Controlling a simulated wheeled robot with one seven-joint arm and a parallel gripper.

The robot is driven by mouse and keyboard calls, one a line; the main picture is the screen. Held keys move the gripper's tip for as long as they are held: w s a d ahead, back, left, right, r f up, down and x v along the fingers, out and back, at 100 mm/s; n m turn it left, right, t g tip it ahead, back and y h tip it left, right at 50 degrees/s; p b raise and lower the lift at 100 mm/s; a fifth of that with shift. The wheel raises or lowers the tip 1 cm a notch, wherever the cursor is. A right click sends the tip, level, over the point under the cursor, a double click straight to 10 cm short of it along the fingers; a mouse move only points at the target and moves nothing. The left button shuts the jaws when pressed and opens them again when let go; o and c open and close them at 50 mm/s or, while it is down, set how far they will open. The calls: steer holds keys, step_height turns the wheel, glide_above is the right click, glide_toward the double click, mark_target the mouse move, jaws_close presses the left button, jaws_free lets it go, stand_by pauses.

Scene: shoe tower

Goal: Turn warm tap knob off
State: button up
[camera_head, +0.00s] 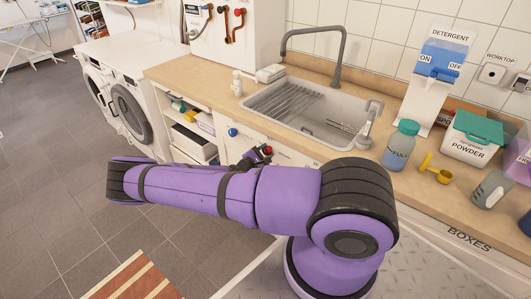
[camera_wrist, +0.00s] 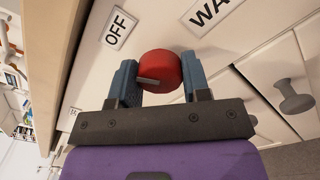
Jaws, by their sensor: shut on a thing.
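The warm tap knob (camera_wrist: 160,70) is a red round knob with a small grey pointer, on the white cabinet front below the sink. It shows small in the head view (camera_head: 267,150). My gripper (camera_wrist: 159,82) has its two blue-grey fingers on either side of the red knob and is shut on it. A sign reading OFF (camera_wrist: 119,28) is left of the knob in the wrist view. A sign starting with WA (camera_wrist: 209,14) is above right, cut off by the frame edge. My arm hides part of the cabinet front in the head view.
A blue knob (camera_head: 233,132) sits left of the red one. The metal sink (camera_head: 300,125) is in the worktop above. A grey cabinet handle (camera_wrist: 294,97) stands out to the right in the wrist view. A detergent dispenser (camera_head: 440,75) and bottle (camera_head: 401,145) stand on the worktop.

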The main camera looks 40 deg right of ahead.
steer(key=shift+m, duration=2.3)
steer(key=o, duration=0.9)
steer(key=shift+a, duration=0.15)
steer(key=a, duration=0.3)
steer(key=s+a, duration=0.1)
steer(key=a, duration=0.6)
steer(key=shift+s+a, duration=0.25)
